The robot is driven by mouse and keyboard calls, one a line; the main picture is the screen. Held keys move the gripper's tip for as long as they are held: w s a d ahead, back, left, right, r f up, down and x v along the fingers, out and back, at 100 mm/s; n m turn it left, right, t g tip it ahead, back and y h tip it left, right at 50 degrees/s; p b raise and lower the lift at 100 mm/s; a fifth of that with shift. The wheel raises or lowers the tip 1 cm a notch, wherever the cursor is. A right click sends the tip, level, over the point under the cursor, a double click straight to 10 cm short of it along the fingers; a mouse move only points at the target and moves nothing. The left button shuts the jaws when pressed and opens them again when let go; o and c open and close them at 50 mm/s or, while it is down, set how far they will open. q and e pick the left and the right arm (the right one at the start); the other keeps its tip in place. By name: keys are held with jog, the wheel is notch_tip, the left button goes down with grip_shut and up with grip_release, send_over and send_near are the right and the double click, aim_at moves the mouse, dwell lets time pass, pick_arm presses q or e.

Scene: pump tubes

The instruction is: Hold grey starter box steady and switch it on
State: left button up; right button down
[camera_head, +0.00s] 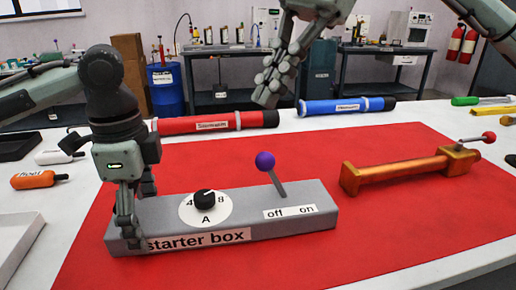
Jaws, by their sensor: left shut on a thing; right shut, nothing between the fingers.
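The grey starter box (250,226) lies on the red mat, its "starter box" label facing me. A black dial (206,199) on a white disc with "4", "8" and "A" sits on its top. A lever with a purple knob (265,161) leans to the left, toward the "off" side of the "off / on" label (290,211). My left gripper (130,228) is shut on the box's left end. My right gripper (268,90) is shut and empty, in the air above and behind the lever, apart from it.
An orange metal tube (405,172) with a red-knobbed handle lies on the right of the red mat (370,235). A red tube (215,123) and a blue tube (345,106) lie behind. An orange bottle (38,180) lies at left. The mat before the box is clear.

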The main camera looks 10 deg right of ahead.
dwell(0.4)
send_over(273, 178)
jog(key=a, duration=0.3)
jog(key=f, duration=0.9)
jog(key=shift+s+d+f, duration=0.15)
jog(key=shift+s+d, duration=0.05)
jog(key=shift+s, duration=0.15)
